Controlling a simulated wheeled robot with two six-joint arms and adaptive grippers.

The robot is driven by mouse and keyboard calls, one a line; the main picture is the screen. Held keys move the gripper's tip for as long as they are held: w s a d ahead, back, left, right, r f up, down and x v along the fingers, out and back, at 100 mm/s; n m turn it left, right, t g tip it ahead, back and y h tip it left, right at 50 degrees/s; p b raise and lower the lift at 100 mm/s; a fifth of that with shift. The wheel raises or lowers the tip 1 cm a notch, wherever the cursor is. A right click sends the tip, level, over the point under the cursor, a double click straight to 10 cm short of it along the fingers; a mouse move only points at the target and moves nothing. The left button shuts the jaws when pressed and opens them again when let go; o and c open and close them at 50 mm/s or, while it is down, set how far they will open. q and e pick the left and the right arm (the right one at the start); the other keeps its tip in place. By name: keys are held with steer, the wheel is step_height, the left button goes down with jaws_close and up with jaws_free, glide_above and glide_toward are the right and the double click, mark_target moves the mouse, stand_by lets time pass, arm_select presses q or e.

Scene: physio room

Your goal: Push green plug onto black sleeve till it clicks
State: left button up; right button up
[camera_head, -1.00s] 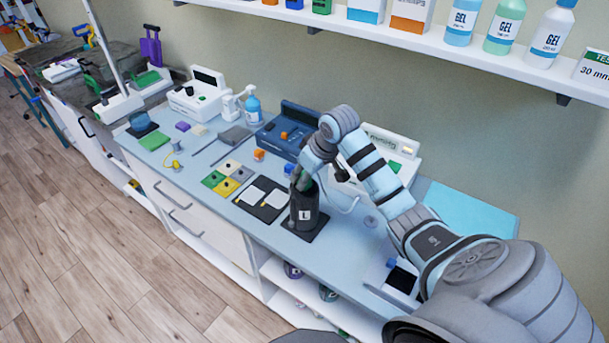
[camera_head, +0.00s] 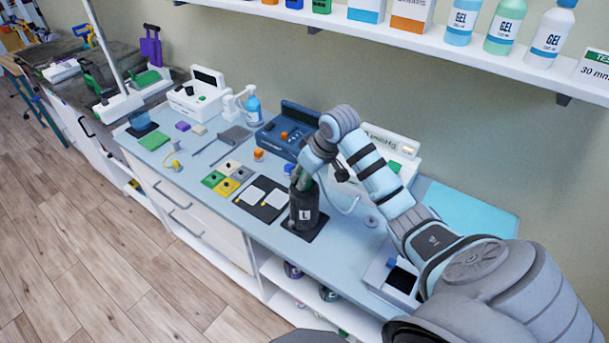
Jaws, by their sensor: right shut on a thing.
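The black sleeve (camera_head: 304,212), a dark upright cylinder with a white L label, stands on a dark mat (camera_head: 291,229) near the front edge of the counter. My right gripper (camera_head: 303,184) points down at the top of the sleeve, its fingers at the sleeve's mouth. It is shut on the green plug, of which only a trace of dark green shows between the fingers. The fingers hide most of the plug, and I cannot tell how deep it sits in the sleeve. My left gripper is not in view.
Left of the sleeve lie a black tray with white pads (camera_head: 277,189) and several coloured tiles (camera_head: 228,187). A blue device (camera_head: 287,133) and a white device (camera_head: 393,142) stand behind. A cyan mat (camera_head: 470,212) lies at right. A shelf with gel bottles (camera_head: 505,25) hangs above.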

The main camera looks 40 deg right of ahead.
stand_by(0.8)
steer(key=o, duration=0.9)
steer(key=shift+o, duration=0.2)
steer(key=shift+r, duration=3.55)
